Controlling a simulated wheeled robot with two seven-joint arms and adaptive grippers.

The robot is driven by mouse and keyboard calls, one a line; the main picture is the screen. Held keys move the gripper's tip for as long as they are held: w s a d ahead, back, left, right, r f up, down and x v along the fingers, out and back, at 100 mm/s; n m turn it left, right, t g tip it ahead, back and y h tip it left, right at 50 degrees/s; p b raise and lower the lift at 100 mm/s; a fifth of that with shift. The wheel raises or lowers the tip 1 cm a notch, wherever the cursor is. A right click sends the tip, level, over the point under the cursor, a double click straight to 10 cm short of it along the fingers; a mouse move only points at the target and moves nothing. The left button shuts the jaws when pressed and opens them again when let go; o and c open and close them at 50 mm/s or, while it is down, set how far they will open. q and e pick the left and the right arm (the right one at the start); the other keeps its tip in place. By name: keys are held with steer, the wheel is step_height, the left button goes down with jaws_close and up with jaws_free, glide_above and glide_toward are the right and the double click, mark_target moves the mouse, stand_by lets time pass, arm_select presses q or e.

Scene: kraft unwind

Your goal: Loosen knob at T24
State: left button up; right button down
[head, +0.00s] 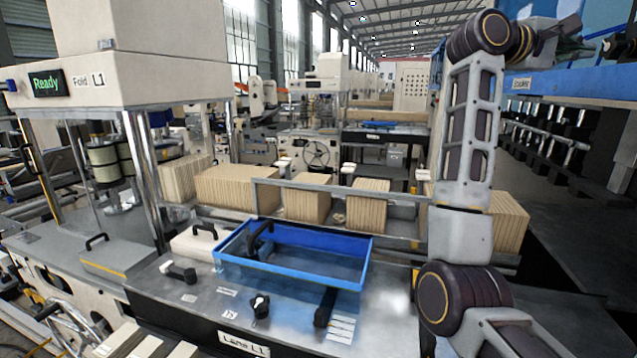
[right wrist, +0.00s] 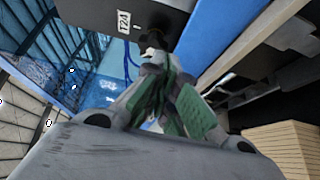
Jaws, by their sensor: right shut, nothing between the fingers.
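My right arm rises at the right of the head view, and my right gripper (head: 574,42) is at the upper right, by a blue frame. In the right wrist view my right gripper (right wrist: 158,72) has green-padded fingers, shut and empty. Just beyond the fingertips is a small dark knob with a pale part (right wrist: 151,52), below a dark panel; the fingers partly hide it, and I cannot tell if they touch. A white label (right wrist: 124,22) on the panel is turned and hard to read, perhaps T24. My left gripper is not in view.
A blue beam (right wrist: 215,45) runs close beside the fingers, and blue cables hang near the knob. In the head view, a blue tray (head: 300,278) lies on the Lane L1 table, near another black knob (head: 260,306). Kraft stacks (head: 238,187) stand behind.

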mark_target(617, 36)
steer(key=shift+s+f, duration=0.1)
steer(key=shift+f, duration=0.05)
steer(key=shift+d, duration=0.1)
stand_by(0.3)
steer(key=shift+s+d+b, duration=0.2)
steer(key=shift+s+d, duration=0.15)
steer(key=shift+d, duration=0.75)
steer(key=shift+s+d+b, duration=0.15)
steer(key=shift+s+d, duration=0.15)
steer(key=shift+d, duration=0.75)
steer(key=shift+s+d+b, duration=0.2)
steer(key=shift+s+d, duration=0.15)
steer(key=shift+d, duration=0.75)
steer(key=shift+w+r+p, duration=0.25)
steer(key=shift+p, duration=0.15)
steer(key=shift+s+r+p, duration=0.1)
steer(key=shift+r+p, duration=0.85)
steer(key=shift+r, duration=0.25)
steer(key=shift+r+p, duration=0.3)
steer(key=shift+p, duration=0.05)
steer(key=shift+s, duration=0.3)
